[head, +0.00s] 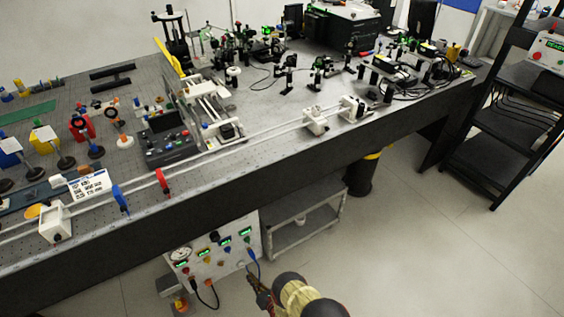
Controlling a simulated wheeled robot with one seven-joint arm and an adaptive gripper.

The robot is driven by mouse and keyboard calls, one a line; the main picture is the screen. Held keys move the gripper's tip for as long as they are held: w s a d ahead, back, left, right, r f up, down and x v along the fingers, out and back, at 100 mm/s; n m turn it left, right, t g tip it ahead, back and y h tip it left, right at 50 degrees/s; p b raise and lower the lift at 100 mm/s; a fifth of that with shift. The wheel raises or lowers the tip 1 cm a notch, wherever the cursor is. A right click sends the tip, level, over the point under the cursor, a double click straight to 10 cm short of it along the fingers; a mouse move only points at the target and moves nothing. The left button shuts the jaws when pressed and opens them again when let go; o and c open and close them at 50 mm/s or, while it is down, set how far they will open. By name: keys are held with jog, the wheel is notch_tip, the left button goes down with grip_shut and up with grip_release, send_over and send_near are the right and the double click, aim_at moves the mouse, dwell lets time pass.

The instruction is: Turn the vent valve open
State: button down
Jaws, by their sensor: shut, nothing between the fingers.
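A white control panel (218,248) stands below the bench's front edge. It carries a round gauge (180,254), several green-lit displays and small coloured knobs, and dark and blue cables hang from it. I cannot tell which of the knobs is the vent valve, and the labels are too small to read. My gripper (256,284) is at the panel's lower right, dark and small in the picture, with my arm coming from the bottom edge. It is shut and empty. It overlaps the panel's lower right corner in the picture; I cannot tell whether it touches anything.
The bench (235,195) overhangs the panel and holds optics and a long white rail. A grey cart (305,235) stands right of the panel, with a black bin (363,178) behind. Cables hang close to my gripper. Open floor (440,250) lies to the right.

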aim_at(241, 266)
jog(key=shift+n, duration=0.3)
jog(key=shift+w+d+r+b+x, duration=0.15)
jog(key=shift+r+b+x, duration=0.1)
jog(key=shift+x, duration=0.9)
jog(key=shift+w+r+b+x, duration=0.1)
jog(key=shift+r+b+x, duration=0.1)
jog(key=shift+x, duration=0.95)
jog(key=shift+w+d+r+b+x, duration=0.15)
jog(key=shift+r+x, duration=0.1)
jog(key=shift+x, duration=0.85)
jog(key=shift+f, duration=0.25)
jog(key=shift+w+d, duration=0.15)
jog(key=shift+d, duration=0.05)
jog(key=shift+w+d+f, duration=0.1)
jog(key=shift+d+f, duration=0.05)
jog(key=shift+d, duration=0.05)
jog(key=shift+w+d+f, duration=0.15)
jog(key=shift+d+f, duration=0.2)
jog(key=shift+f, duration=0.1)
jog(key=shift+w+d+r, duration=0.1)
jog(key=shift+w+r, duration=0.05)
